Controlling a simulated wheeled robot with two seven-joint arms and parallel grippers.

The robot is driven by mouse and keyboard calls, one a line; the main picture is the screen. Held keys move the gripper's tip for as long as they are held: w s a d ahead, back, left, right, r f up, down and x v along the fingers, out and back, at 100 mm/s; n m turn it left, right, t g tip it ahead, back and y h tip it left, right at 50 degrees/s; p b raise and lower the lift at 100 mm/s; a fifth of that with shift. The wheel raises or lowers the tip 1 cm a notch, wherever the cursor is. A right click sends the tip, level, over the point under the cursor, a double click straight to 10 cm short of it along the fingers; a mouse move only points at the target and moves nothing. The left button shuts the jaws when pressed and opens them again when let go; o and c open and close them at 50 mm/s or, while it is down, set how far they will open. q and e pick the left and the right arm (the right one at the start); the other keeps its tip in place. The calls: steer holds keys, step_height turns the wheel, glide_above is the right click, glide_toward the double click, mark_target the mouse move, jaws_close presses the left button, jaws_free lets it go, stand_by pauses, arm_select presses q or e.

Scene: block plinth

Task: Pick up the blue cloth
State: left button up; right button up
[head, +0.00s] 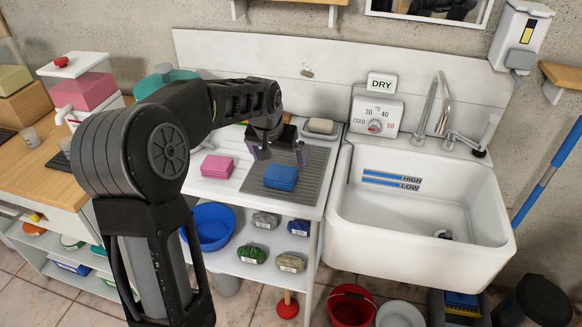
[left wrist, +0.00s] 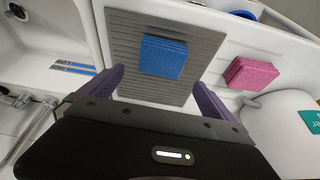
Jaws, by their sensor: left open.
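The blue cloth (head: 281,177) lies folded in a stack on a grey ribbed drying mat (head: 315,171) left of the sink. In the left wrist view the blue cloth (left wrist: 163,57) sits ahead of the fingers, between their lines. My left gripper (head: 274,152) is open and empty, above and just behind the cloth in the head view. In the left wrist view its two purple-grey fingers (left wrist: 160,92) are spread apart, and nothing is between them. My right gripper is in neither view.
A pink folded cloth (head: 217,166) lies left of the mat. A soap dish (head: 320,128) stands behind it. The white sink (head: 420,190) is to the right, with a tap (head: 432,105). A blue bowl (head: 212,227) and several wrapped bundles are on the shelf below.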

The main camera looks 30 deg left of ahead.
mark_target(282, 169)
arm_select(q)
steer(key=shift+s+r, duration=0.15)
steer(key=shift+s, duration=0.1)
steer(key=shift+x, duration=1.4)
steer(key=shift+w, duration=0.1)
steer(key=shift+w+f+p, duration=0.1)
steer(key=shift+f+p, duration=0.15)
steer(key=shift+p, duration=0.1)
steer(key=p+x, duration=0.1)
steer(key=x, duration=0.3)
steer(key=shift+w+f, duration=0.2)
steer(key=shift+f, duration=0.05)
steer(key=shift+c, duration=0.3)
steer(key=c, duration=1.3)
steer(key=shift+r, duration=0.1)
